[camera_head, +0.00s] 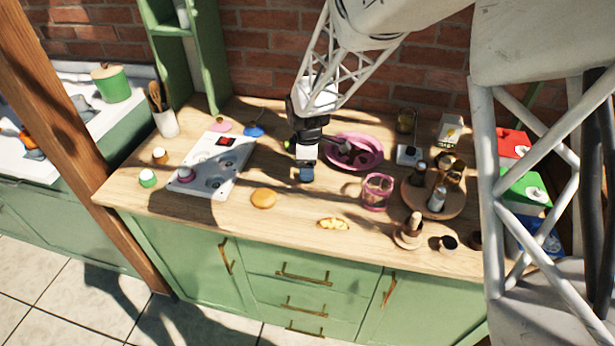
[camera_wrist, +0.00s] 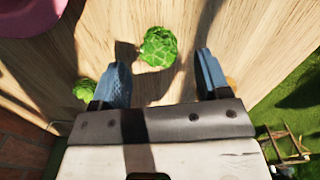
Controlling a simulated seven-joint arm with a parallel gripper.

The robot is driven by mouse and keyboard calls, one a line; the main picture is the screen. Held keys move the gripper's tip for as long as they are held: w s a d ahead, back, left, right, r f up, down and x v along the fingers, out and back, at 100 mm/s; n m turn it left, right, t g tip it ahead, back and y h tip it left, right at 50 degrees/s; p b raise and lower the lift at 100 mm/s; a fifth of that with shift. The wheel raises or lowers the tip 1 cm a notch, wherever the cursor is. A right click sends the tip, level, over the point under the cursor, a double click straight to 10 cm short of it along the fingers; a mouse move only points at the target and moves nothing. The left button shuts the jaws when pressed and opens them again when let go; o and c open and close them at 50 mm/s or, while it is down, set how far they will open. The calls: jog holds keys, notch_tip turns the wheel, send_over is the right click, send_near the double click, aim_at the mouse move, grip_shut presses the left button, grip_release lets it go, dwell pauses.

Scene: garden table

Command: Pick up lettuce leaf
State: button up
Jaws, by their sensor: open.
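A crinkled green lettuce leaf (camera_wrist: 158,47) lies on the wooden counter in the wrist view. It shows ahead of and between the two blue fingertips of my gripper (camera_wrist: 161,66), which is open and empty. In the head view my gripper (camera_head: 306,175) points down over the middle of the counter. I cannot make out this leaf there; the gripper seems to hide it. A second green leafy piece (camera_wrist: 84,89) lies beside the left finger in the wrist view. A small bit of green (camera_head: 289,145) shows left of my gripper in the head view.
A pink plate (camera_head: 371,160) stands right of my gripper, with a pink cup (camera_head: 377,192) near it. An orange bun (camera_head: 263,198) and a yellow pastry (camera_head: 333,224) lie in front. A white hob (camera_head: 212,165) is at left, a round wooden tray (camera_head: 416,202) at right.

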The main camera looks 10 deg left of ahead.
jog(key=shift+f, duration=1.95)
jog(key=c, duration=1)
